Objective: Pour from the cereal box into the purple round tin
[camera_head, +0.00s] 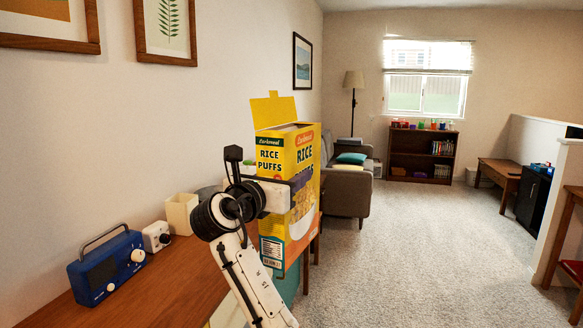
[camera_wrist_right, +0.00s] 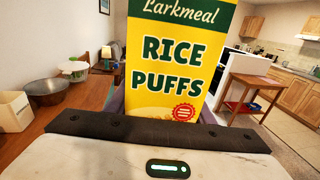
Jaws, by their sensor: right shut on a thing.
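My right gripper (camera_head: 277,193) is shut on the box at about mid-height. In the right wrist view the box (camera_wrist_right: 175,55) fills the middle, behind the dark gripper edge (camera_wrist_right: 155,132). I cannot make out the purple round tin for certain in either view. My left gripper is not in view.
A blue radio (camera_head: 107,266), a white small device (camera_head: 156,236) and a cream square container (camera_head: 182,213) stand along the wall. Bare wood (camera_head: 170,290) lies in front.

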